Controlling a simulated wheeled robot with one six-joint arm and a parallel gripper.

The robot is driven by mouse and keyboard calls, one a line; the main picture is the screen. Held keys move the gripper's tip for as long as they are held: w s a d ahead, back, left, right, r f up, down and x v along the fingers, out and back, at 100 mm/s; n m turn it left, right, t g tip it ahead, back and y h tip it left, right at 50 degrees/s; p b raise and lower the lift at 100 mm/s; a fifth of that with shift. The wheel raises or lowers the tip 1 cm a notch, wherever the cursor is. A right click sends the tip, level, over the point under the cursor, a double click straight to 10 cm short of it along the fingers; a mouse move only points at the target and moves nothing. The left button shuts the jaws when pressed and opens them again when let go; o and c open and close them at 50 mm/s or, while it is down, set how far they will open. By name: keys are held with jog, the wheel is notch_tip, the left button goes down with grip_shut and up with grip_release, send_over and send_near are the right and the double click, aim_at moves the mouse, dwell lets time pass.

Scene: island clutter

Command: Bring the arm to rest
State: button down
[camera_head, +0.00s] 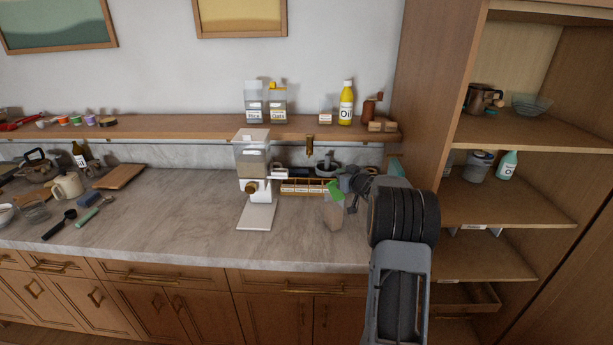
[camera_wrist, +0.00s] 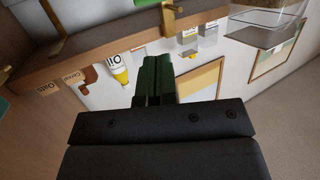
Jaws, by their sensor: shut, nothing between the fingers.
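My arm rises from the lower right in the head view and reaches over the counter's right end. My gripper (camera_head: 346,184) is small and partly hidden there, close above or beside a clear container with a green lid (camera_head: 334,212); I cannot tell whether they touch. In the wrist view, my gripper's dark fingers (camera_wrist: 156,68) are together with nothing between them. The wrist view is tilted, with the shelf, the wall and the yellow oil bottle (camera_wrist: 120,72) beyond the fingers.
A dispenser (camera_head: 252,165) stands mid-counter (camera_head: 180,215), by a labelled rack (camera_head: 305,187). A wall shelf (camera_head: 200,128) carries jars and the oil bottle (camera_head: 346,104). Open cabinet shelves (camera_head: 500,205) stand right. A mug (camera_head: 68,186), cutting board (camera_head: 120,177) and utensils lie left.

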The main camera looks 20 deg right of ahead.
jog(key=s+d+f+m+g+h, duration=0.3)
jog(key=s+f+g+h, duration=0.35)
jog(key=s, duration=0.35)
jog(key=s+a+r+n+g+y+b, duration=0.1)
jog(key=s+a+r+g+y, duration=0.1)
jog(key=s+a, duration=1.1)
jog(key=s+a+r+n+g+y+b, duration=0.1)
jog(key=s+a+r+g+y, duration=0.1)
jog(key=s+a, duration=1.1)
jog(key=a+r+y, duration=0.1)
jog(key=a+y, duration=0.1)
jog(key=a, duration=0.2)
jog(key=shift+a+r+n, duration=0.15)
jog(key=shift+a+n, duration=0.05)
jog(key=shift+n, duration=0.1)
jog(key=shift+g, duration=0.25)
